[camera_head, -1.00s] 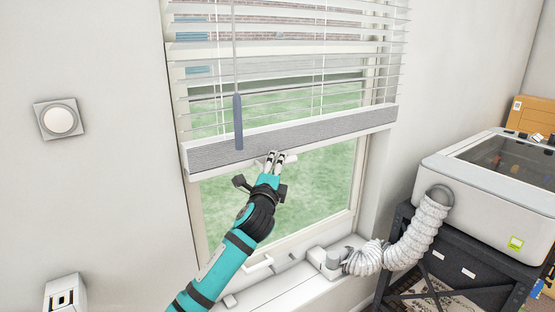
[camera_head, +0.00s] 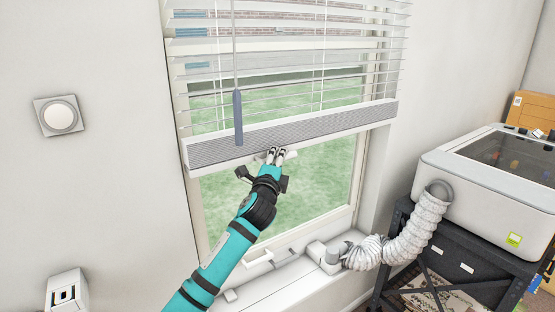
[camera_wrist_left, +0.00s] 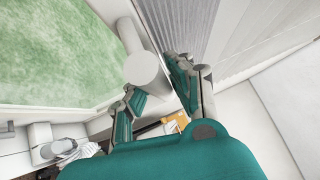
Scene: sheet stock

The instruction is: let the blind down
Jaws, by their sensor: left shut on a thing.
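The white slatted blind (camera_head: 300,62) hangs over the upper part of the window, with its slats spread apart. Its thick grey-white bottom rail (camera_head: 330,117) is level with about the middle of the window. My left gripper (camera_head: 276,155) is at the rail's lower edge, shut on a small pale handle (camera_head: 291,154) there. In the left wrist view the handle (camera_wrist_left: 146,70) is a round white knob by the fingers, beside the ribbed rail (camera_wrist_left: 178,28). A blue-grey wand (camera_head: 238,118) hangs in front of the slats. My right gripper is not seen.
Below the blind, the window glass (camera_head: 310,185) is bare down to the white sill (camera_head: 290,285). A white hose (camera_head: 415,230) runs from the sill to a boxy machine (camera_head: 490,190) on a dark stand at right. A round wall switch (camera_head: 59,116) is at left.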

